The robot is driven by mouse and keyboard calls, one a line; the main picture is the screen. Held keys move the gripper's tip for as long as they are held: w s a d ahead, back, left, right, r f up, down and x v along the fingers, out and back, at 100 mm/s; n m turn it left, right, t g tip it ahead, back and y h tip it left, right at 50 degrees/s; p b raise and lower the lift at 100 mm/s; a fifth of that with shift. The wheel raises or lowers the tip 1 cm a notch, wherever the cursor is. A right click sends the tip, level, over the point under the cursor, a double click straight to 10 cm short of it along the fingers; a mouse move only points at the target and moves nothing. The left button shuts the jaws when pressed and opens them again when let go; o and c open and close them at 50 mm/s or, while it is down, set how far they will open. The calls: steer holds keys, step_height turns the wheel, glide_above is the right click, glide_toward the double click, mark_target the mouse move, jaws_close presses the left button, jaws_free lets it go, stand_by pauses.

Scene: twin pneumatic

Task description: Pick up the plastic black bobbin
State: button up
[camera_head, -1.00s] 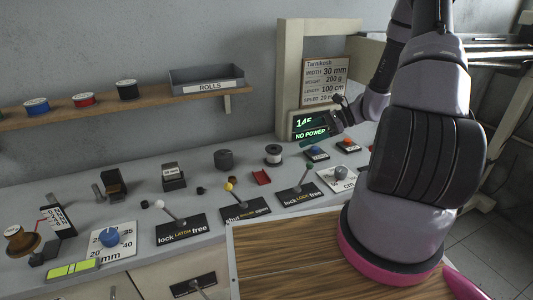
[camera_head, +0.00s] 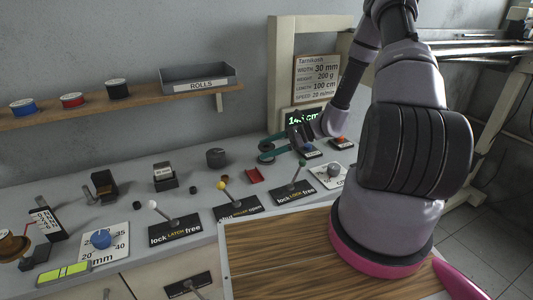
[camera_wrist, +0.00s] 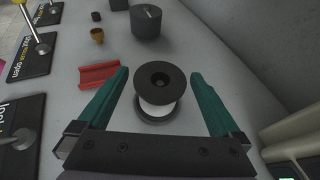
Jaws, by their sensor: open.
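A black bobbin (camera_wrist: 160,78) with a white middle stands upright on the grey bench in the wrist view. My gripper (camera_wrist: 158,74) is open, with one green finger on each side of the bobbin. A gap shows between the bobbin and each finger. In the head view my gripper (camera_head: 268,152) is over the bench where the bobbin stands, and its fingers largely hide the bobbin there. Another black spool (camera_head: 117,89) lies on the wall shelf beside a red and a blue one.
A red tray (camera_wrist: 99,76) lies just left of the left finger, and a dark cylinder (camera_wrist: 146,22) stands beyond the bobbin. Levers with label plates (camera_head: 239,207) line the bench front. The lit display (camera_head: 306,117) is behind my gripper.

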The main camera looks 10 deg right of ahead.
steer(key=shift+w+a+f, duration=0.1)
steer(key=shift+a, duration=0.15)
steer(key=c, duration=1.3)
steer(key=shift+c, duration=0.2)
